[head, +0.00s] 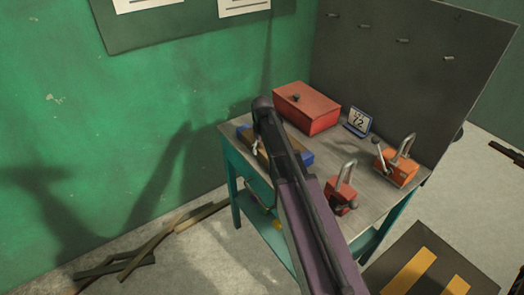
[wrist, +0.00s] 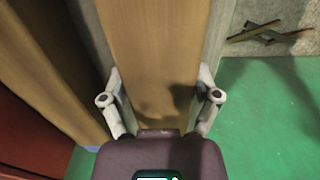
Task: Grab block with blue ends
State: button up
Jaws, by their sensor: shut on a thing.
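The block with blue ends (head: 250,139) lies on the workbench (head: 228,129) near its left edge. In the wrist view the block's wooden face (wrist: 155,45) fills the space between the two fingers of my gripper (wrist: 158,75). The fingers are shut on it, one along each side. The blue ends are not clear in the wrist view. I cannot tell whether the block is lifted off the bench.
A red box (head: 306,108) stands behind the block, with a small display reading 72 (head: 358,121) beside it. A red padlock-like block (head: 342,195) and an orange one (head: 397,167) stand to the right. A dark pegboard (head: 410,75) rises behind. Planks (head: 150,245) lie on the floor at left.

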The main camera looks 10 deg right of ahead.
aim_at(262, 145)
jog(key=shift+r, duration=0.2)
notch_tip(262, 145, up, 4)
jog(key=p, duration=0.4)
jog(key=shift+f, duration=0.2)
jog(key=s, duration=0.5)
jog(key=s+d, duration=0.1)
jog(key=s, duration=0.4)
jog(key=s+r+p, duration=0.1)
jog(key=s, duration=0.5)
jog(key=shift+d, duration=0.15)
